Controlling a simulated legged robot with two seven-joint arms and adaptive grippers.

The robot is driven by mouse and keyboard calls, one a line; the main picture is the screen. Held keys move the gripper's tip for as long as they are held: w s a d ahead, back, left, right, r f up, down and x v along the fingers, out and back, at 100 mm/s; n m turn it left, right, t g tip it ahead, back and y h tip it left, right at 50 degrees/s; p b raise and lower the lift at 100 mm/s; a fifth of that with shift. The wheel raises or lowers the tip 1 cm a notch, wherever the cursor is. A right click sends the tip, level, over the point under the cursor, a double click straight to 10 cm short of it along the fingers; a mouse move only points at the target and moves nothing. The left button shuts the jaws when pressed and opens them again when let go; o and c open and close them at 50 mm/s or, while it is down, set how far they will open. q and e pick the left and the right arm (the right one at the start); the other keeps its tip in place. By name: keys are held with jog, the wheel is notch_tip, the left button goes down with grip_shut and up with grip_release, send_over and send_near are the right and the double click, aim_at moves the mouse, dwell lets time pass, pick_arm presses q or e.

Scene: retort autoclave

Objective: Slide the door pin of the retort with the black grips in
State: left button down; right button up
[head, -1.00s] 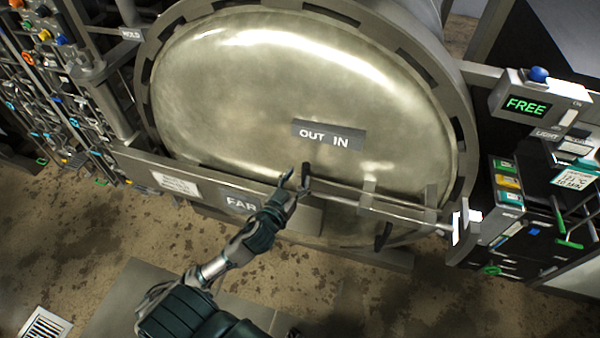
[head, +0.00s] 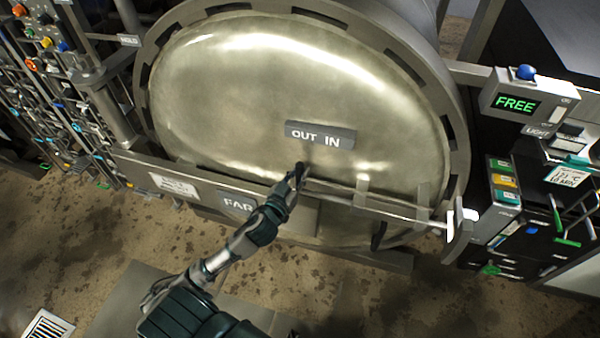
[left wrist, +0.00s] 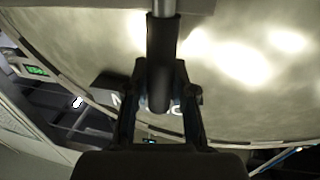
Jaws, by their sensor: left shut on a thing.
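The retort door (head: 290,95) is a large round metal door, shut in its ring, with an "OUT IN" plate (head: 320,135). The door pin (head: 395,208) is a thin metal rod running across the lower door through brackets, toward a post at the right. Its black grip (head: 300,168) stands up at the rod's left end. My left gripper (head: 292,182) is shut on this grip, which shows as a dark cylinder (left wrist: 161,65) between the fingers in the left wrist view. A second black grip (head: 378,236) hangs lower right. My right gripper is not in view.
A "FAR" label (head: 237,203) is on the beam below the door. A panel reading "FREE" (head: 515,104) stands at the right, above racks with green handles. Valves and pipes (head: 60,90) fill the left. The brown floor in front is open.

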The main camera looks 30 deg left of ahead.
pick_arm(q)
jog(key=shift+w+d+r, duration=0.1)
jog(key=shift+w+d, duration=0.1)
jog(key=shift+d, duration=0.4)
jog(key=shift+w+d+r, duration=0.1)
jog(key=shift+w+d, duration=0.05)
jog(key=shift+d, duration=0.4)
jog(key=d, duration=0.2)
jog(key=w+d+p, duration=0.1)
jog(key=d, duration=0.2)
jog(key=shift+w, duration=0.1)
jog(key=shift+d, duration=0.25)
jog(key=c, duration=1)
grip_release()
jog(key=shift+w, duration=0.1)
jog(key=shift+o, duration=0.3)
jog(key=shift+w+d+f, duration=0.1)
jog(key=shift+w+f, duration=0.05)
jog(key=shift+w, duration=0.05)
jog(key=shift+s+d, duration=0.1)
jog(key=shift+s, duration=0.1)
jog(key=s, duration=0.7)
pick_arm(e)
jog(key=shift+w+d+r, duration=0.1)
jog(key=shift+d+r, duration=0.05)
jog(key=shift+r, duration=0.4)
